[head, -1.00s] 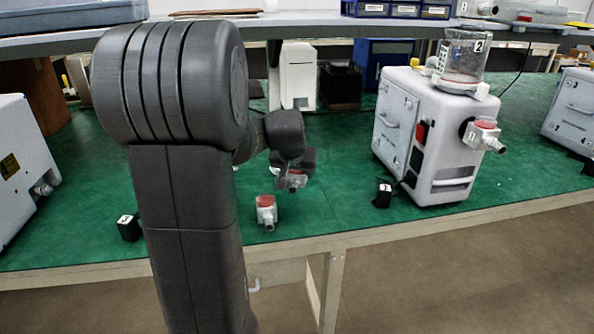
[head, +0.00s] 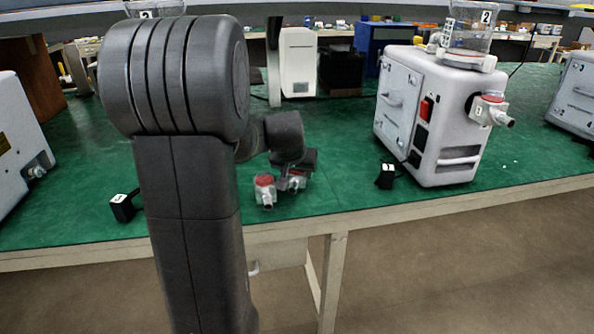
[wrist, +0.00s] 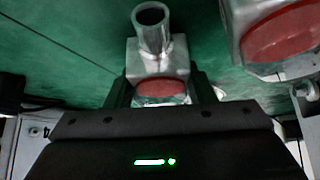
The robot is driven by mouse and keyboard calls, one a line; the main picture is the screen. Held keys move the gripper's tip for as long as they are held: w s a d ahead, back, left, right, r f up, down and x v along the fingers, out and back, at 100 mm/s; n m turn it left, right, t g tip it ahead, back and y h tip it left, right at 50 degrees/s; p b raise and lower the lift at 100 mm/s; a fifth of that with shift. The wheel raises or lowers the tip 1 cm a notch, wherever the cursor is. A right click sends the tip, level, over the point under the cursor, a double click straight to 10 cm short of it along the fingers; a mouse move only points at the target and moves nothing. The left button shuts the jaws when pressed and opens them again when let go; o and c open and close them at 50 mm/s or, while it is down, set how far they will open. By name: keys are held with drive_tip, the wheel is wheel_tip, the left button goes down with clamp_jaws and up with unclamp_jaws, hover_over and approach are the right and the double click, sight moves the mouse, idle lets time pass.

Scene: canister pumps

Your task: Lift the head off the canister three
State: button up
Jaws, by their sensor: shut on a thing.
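My gripper (wrist: 160,95) is shut on a pump head (wrist: 153,55) with a red face and a grey metal spout. In the head view this held head (head: 297,180) shows partly behind my arm, low over the green table; I cannot tell if it touches the surface. A second, similar head (head: 265,190) is close beside it on the left, and at the right in the wrist view (wrist: 275,35). I cannot make out a canister marked three.
The green table (head: 335,160) has free room between the heads and the white unit. A small black labelled block (head: 385,176) lies before that unit, another (head: 123,207) left of my arm. White units stand at both sides. The table's front edge is near the heads.

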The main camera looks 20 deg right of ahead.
drive_tip(key=o, duration=1.9)
drive_tip(key=shift+o, duration=0.2)
drive_tip(key=shift+r, duration=0.15)
drive_tip(key=shift+r+p, duration=3.85)
drive_tip(key=shift+r, duration=1.05)
drive_tip(key=shift+s, duration=0.1)
